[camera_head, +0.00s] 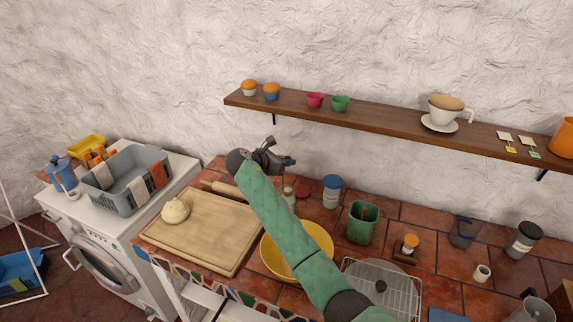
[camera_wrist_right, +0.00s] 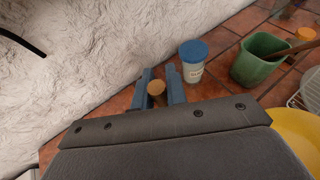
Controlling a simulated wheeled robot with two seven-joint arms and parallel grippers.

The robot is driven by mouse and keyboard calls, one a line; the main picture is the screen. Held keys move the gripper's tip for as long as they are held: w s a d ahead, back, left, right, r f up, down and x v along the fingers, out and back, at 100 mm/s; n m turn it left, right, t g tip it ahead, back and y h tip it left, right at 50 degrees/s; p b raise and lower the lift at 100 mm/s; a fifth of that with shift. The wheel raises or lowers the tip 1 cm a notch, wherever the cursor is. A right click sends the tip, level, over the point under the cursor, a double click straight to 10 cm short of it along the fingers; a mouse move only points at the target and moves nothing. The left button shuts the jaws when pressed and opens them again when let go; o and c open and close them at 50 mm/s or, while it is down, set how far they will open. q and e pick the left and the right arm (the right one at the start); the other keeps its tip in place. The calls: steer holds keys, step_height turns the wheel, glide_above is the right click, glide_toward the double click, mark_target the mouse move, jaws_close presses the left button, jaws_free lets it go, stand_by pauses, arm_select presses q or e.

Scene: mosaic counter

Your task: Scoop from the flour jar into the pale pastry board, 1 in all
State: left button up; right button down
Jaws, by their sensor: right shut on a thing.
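The pale pastry board (camera_head: 205,245) lies on the tiled counter at the left in the head view, with a dough ball (camera_head: 175,211) and a rolling pin (camera_head: 222,188) on it. My right gripper (camera_head: 288,162) is raised above the counter near the wall, beyond the board's right back corner. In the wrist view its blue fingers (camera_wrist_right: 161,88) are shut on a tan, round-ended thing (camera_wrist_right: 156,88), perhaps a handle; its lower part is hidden. A blue-lidded white jar (camera_head: 331,190) stands to the gripper's right, its label (camera_wrist_right: 195,74) only partly readable. I cannot pick out the flour jar for certain. My left gripper is not in view.
A yellow bowl (camera_head: 318,235) is partly behind my right arm. A green container (camera_head: 362,222) and a wire rack (camera_head: 400,283) stand to the right. A wall shelf (camera_head: 390,121) hangs above the counter.

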steer(key=shift+r, duration=2.45)
